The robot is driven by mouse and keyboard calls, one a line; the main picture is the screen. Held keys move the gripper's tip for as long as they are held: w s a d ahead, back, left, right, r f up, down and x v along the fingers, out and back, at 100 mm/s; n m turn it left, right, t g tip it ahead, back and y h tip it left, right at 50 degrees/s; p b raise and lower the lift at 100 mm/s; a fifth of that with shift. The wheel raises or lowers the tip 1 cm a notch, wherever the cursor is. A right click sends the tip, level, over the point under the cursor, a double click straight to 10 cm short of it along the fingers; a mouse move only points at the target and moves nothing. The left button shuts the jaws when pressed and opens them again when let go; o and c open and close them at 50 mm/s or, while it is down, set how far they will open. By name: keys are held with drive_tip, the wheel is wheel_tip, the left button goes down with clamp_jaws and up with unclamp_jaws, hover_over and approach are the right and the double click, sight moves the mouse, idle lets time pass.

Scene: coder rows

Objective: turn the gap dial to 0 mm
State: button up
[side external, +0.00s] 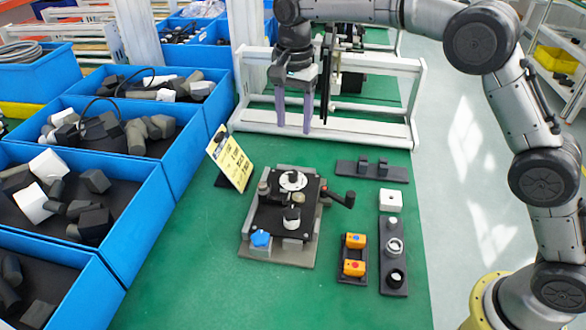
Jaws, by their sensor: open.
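A black fixture plate on a grey base (246,248) stands on the green table, in the middle of the side external view. A white round dial with dark marks (293,181) sits at the back of the plate. A smaller white-and-black knob (292,216) stands nearer its front. Which of the two is the gap dial, and any reading, is too small to tell. My gripper (293,130) points down above and behind the fixture, apart from it. Its two purple-grey fingers are open with nothing between them.
A yellow sign (229,158) stands left of the fixture. A black-knobbed lever (342,200) sticks out at its right. A blue knob (261,239) is at its front left. Trays with orange blocks (354,268) and round parts (394,246) lie right. Blue bins (120,235) line the left.

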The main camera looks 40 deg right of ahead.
sight(293, 173)
wheel_tip(293, 173, down, 14)
drive_tip(key=shift+a+f, duration=0.1)
drive_tip(key=shift+a, duration=0.05)
idle(0.4)
clamp_jaws()
